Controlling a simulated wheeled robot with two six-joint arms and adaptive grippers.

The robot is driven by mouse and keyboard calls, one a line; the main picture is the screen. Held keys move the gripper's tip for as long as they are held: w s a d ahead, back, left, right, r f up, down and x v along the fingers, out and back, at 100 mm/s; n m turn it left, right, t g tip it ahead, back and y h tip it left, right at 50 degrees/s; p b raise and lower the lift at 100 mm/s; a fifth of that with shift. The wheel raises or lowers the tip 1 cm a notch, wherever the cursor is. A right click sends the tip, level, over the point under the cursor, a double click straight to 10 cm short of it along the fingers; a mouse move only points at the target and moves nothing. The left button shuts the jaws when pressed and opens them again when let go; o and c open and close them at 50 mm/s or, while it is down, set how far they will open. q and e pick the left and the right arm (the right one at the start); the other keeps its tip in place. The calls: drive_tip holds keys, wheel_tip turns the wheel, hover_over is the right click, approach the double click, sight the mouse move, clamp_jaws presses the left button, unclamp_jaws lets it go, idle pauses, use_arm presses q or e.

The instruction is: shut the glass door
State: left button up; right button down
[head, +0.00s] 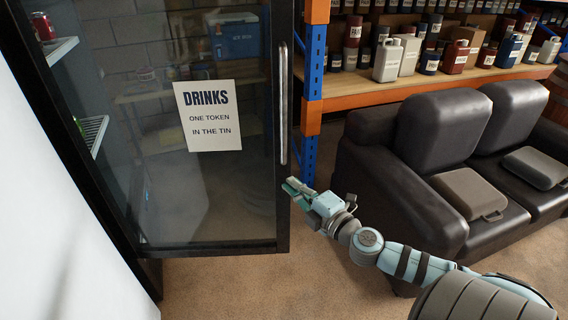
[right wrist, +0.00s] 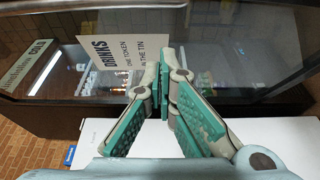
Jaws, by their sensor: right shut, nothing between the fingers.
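The glass door (head: 215,190) has a dark frame and a long vertical handle (head: 283,105) near its right edge. In the head view it stands open, swung out from the drinks cabinet (head: 62,50), whose shelves show at the left. A paper sign reading DRINKS is on the glass. My right gripper (head: 291,187) is shut and empty, close to the door's right edge, just below the handle. Contact cannot be told. In the right wrist view, the closed fingers (right wrist: 166,65) are in front of the glass door (right wrist: 225,60). My left gripper is not in view.
Brown floor (head: 270,280) is clear below the door.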

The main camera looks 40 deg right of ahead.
sight(283, 164)
drive_tip(key=w+d+p, duration=0.1)
drive_tip(key=w, duration=0.1)
drive_tip(key=w+d+p, duration=0.1)
drive_tip(key=w, duration=0.2)
drive_tip(key=w+d+p, duration=0.1)
drive_tip(key=w, duration=0.2)
drive_tip(key=shift+w+r, duration=0.1)
drive_tip(key=shift+a, duration=0.1)
